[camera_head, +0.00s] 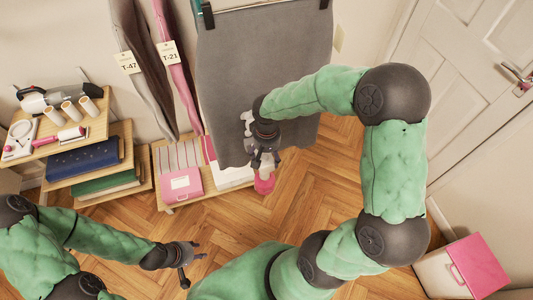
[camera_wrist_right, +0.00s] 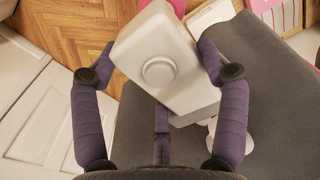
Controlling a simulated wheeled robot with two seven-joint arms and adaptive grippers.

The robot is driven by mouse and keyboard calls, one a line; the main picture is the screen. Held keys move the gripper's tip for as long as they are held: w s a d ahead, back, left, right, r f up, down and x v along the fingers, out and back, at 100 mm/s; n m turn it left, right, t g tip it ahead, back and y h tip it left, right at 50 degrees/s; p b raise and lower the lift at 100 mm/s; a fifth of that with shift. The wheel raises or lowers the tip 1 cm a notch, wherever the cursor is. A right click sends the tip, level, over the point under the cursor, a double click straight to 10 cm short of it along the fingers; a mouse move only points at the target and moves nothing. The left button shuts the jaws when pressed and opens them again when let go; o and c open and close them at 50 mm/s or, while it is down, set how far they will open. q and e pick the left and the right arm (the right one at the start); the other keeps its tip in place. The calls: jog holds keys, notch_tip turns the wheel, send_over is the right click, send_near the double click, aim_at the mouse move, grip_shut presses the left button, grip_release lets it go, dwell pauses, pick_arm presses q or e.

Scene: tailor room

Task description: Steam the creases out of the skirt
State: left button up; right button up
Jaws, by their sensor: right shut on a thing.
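The grey skirt (camera_head: 240,60) hangs from dark clips at its top edge, in front of the wall. Its lower edge is above the floor, and it also fills the right of the right wrist view (camera_wrist_right: 270,95). My right gripper (camera_head: 264,160) is shut on a white steamer (camera_wrist_right: 165,65) with a pink end (camera_head: 264,183), at the skirt's lower left. The steamer's white head (camera_head: 247,118) shows over the skirt; I cannot tell if it touches. My left gripper (camera_head: 187,262) is open and empty, low over the floor at left.
Wooden shelves (camera_head: 97,131) at left hold a white handheld device (camera_head: 42,99), spools and folded fabric. A low shelf with a pink box (camera_head: 181,186) stands left of the skirt. A pink-lidded box (camera_head: 476,265) stands at right near the door (camera_head: 470,65). Floor below is clear.

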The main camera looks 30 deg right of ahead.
jog(key=s+a, duration=0.2)
jog(key=s, duration=0.9)
jog(key=shift+s+a, duration=0.25)
jog(key=shift+a, duration=0.15)
dwell(0.4)
jog(key=shift+w, duration=0.1)
dwell(1.0)
